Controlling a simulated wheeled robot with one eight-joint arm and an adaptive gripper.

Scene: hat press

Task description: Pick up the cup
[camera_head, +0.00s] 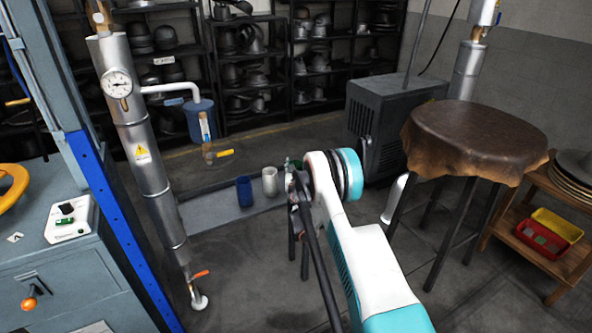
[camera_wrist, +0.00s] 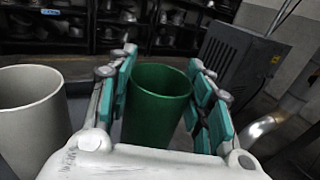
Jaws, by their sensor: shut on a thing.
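A green cup (camera_wrist: 157,112) stands upright between the two teal-padded fingers of my gripper (camera_wrist: 162,80) in the wrist view, with a finger on each side. The gripper is shut on it. In the head view my gripper (camera_head: 298,184) is at the grey low surface (camera_head: 208,212), and only a bit of the green cup (camera_head: 294,163) shows behind it. A pale grey cup (camera_head: 270,181) and a blue cup (camera_head: 244,192) stand to its left. The pale cup also shows at the left of the wrist view (camera_wrist: 30,118). I cannot tell whether the green cup is lifted.
A steel pipe with a gauge (camera_head: 118,84) stands at the left. A dark cabinet (camera_head: 385,120) is behind and right of my gripper. A round leather-topped table (camera_head: 475,135) is at the right. Shelves of hat forms (camera_head: 245,70) line the back.

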